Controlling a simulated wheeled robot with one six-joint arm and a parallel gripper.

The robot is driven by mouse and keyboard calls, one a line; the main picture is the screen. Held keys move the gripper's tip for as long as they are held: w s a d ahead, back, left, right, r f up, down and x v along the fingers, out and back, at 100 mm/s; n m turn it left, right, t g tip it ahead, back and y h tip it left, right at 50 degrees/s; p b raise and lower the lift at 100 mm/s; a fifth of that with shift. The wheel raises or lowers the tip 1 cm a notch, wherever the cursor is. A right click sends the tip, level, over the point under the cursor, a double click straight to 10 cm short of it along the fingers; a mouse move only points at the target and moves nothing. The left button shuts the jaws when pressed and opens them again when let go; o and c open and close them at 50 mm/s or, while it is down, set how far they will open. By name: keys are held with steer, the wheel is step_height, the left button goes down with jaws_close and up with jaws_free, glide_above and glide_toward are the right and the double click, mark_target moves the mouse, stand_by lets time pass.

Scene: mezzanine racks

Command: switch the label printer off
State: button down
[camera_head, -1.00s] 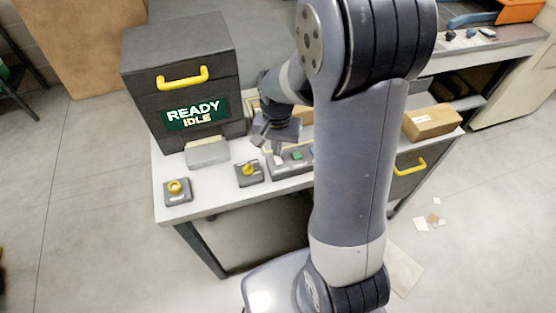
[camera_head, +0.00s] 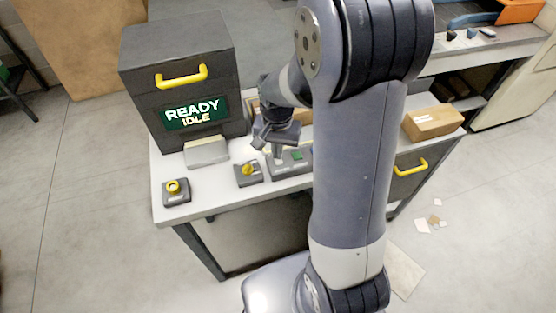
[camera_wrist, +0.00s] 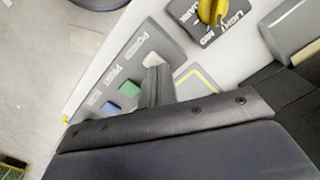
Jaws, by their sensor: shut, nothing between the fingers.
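The label printer (camera_head: 184,85) is a dark box with a yellow handle and a lit screen (camera_head: 195,112) reading READY IDLE. In front of it, on the light bench, is a grey button panel (camera_head: 290,168). In the wrist view the panel (camera_wrist: 117,68) carries a green button (camera_wrist: 129,89), a blue button (camera_wrist: 108,108) and a pale button (camera_wrist: 153,58), with lettering beside them too blurred to read surely. My gripper (camera_head: 277,156) is shut and empty, pointing down at the pale button's end. Its fingers (camera_wrist: 157,80) partly cover that spot; contact cannot be told.
A yellow dial (camera_head: 248,170), marked LIGHT, MID and DARK, sits left of the panel. A box with a round yellow button (camera_head: 175,187) stands at the bench's front left corner. A cardboard box (camera_head: 432,123) lies at the right. Bare bench lies between the controls.

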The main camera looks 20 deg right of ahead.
steer(key=shift+s, duration=0.1)
step_height(320, 180, up, 7)
steer(key=p, duration=0.5)
stand_by(0.3)
steer(key=shift+f, duration=0.1)
step_height(320, 180, down, 7)
steer(key=b, duration=0.5)
stand_by(0.4)
steer(key=shift+r, duration=0.2)
